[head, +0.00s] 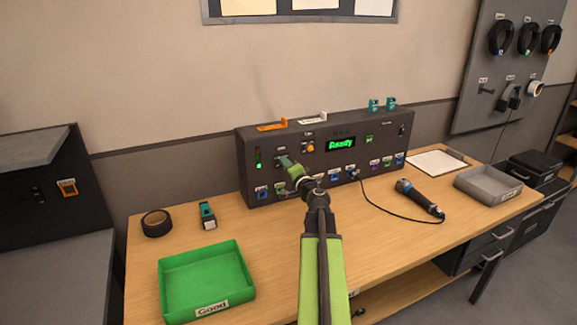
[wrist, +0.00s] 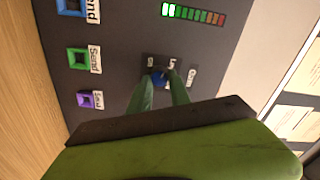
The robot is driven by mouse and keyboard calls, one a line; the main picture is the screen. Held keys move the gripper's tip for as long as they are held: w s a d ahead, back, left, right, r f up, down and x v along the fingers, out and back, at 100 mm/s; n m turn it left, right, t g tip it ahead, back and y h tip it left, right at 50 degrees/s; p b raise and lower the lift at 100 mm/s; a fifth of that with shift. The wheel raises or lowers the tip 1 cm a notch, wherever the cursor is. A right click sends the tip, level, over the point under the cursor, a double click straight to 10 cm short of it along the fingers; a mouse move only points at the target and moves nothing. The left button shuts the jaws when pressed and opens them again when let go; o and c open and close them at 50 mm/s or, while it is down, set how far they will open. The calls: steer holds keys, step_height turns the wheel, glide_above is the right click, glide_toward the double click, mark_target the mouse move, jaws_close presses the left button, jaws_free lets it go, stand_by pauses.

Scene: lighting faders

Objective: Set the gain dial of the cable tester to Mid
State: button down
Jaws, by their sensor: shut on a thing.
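The cable tester (head: 225,165) is a dark upright panel on the bench, with a green display (head: 340,144) reading "Ready". My gripper (head: 286,162) reaches the left part of its face and hides the dial in the head view. In the wrist view my gripper's green fingers (wrist: 163,84) are shut on a small blue knob, the gain dial (wrist: 158,77). Small white labels (wrist: 191,77) sit around it, seen sideways and partly covered. I cannot read the dial's setting. A level meter (wrist: 193,14) has a few green segments lit.
Coloured sockets line the panel's lower edge, among them a green one (wrist: 77,60). A green tray (head: 207,282) marked "Good", black tape (head: 156,223) and a small teal-and-black part (head: 207,215) lie left.

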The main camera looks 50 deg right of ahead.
steer(key=m, duration=2.2)
steer(key=shift+f, duration=0.2)
stand_by(0.4)
steer(key=c, duration=1.2)
jaws_free()
steer(key=shift+s, duration=0.1)
steer(key=shift+a, duration=0.1)
